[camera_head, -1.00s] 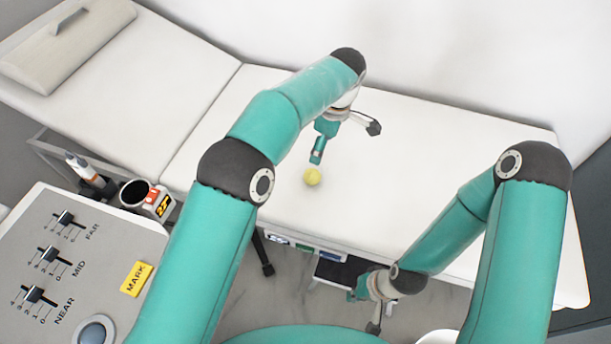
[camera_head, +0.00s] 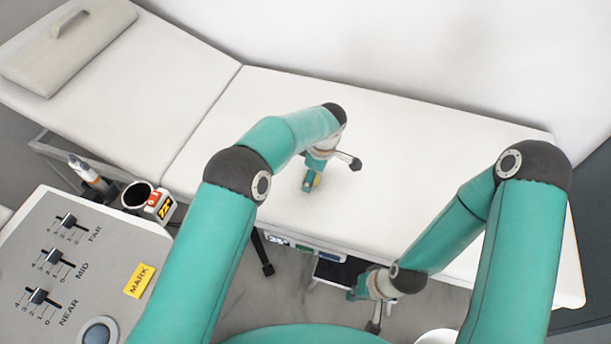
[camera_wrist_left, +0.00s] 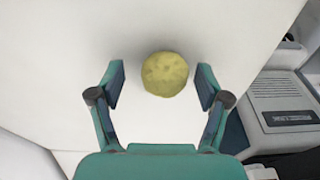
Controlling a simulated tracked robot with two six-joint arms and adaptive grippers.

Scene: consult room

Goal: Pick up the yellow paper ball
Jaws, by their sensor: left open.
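The yellow paper ball (camera_wrist_left: 165,74) lies on the white couch top (camera_head: 400,180). In the left wrist view my left gripper (camera_wrist_left: 162,80) is open, with a finger on each side of the ball. Gaps show between the ball and both fingers, so it is not gripped. My right gripper (camera_head: 357,292) hangs low in front of the couch, and its finger opening cannot be made out.
A white wall rises behind the couch. The couch top right of the ball is clear.

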